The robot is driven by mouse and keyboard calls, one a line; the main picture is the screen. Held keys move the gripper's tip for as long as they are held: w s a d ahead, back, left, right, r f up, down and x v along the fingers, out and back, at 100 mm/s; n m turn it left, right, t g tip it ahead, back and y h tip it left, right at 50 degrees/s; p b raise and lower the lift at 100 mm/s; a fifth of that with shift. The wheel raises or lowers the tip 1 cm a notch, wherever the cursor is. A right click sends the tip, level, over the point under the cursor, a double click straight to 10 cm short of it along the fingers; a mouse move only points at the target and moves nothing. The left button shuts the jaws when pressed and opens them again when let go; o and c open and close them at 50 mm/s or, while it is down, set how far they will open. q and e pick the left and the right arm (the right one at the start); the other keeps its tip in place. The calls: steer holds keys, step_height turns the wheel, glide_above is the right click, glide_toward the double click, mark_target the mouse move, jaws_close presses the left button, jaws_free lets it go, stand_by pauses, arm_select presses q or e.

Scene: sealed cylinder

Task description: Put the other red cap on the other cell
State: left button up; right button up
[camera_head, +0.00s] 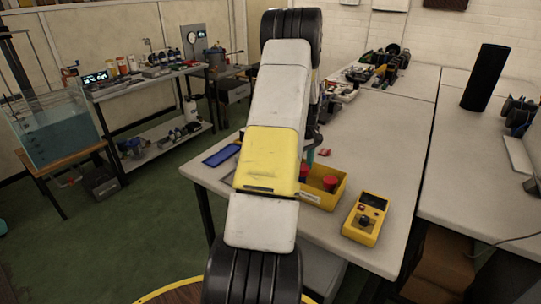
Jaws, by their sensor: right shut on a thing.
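My right gripper (314,136) is dark and shows only in part behind the large white and yellow arm. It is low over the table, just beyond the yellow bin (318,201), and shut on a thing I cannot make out. A narrow teal piece (310,158) shows just under it, and I cannot tell if it is held. A red cap (330,183) shows in the bin, with another red piece (304,171) at its left, partly hidden. A small red thing (324,152) lies beyond the bin. I cannot make out the cells. My left gripper is out of view.
A yellow meter (366,218) stands right of the bin on the white table (397,130). A blue tray-like thing (221,155) lies at the left table edge. Tools and parts (385,62) lie at the back. A black cylinder (485,77) stands on the right table. The table's middle is clear.

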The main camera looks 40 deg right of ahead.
steer(key=shift+f, duration=0.55)
stand_by(0.5)
steer(key=o, duration=1.9)
steer(key=shift+c, duration=0.2)
steer(key=shift+r, duration=3.55)
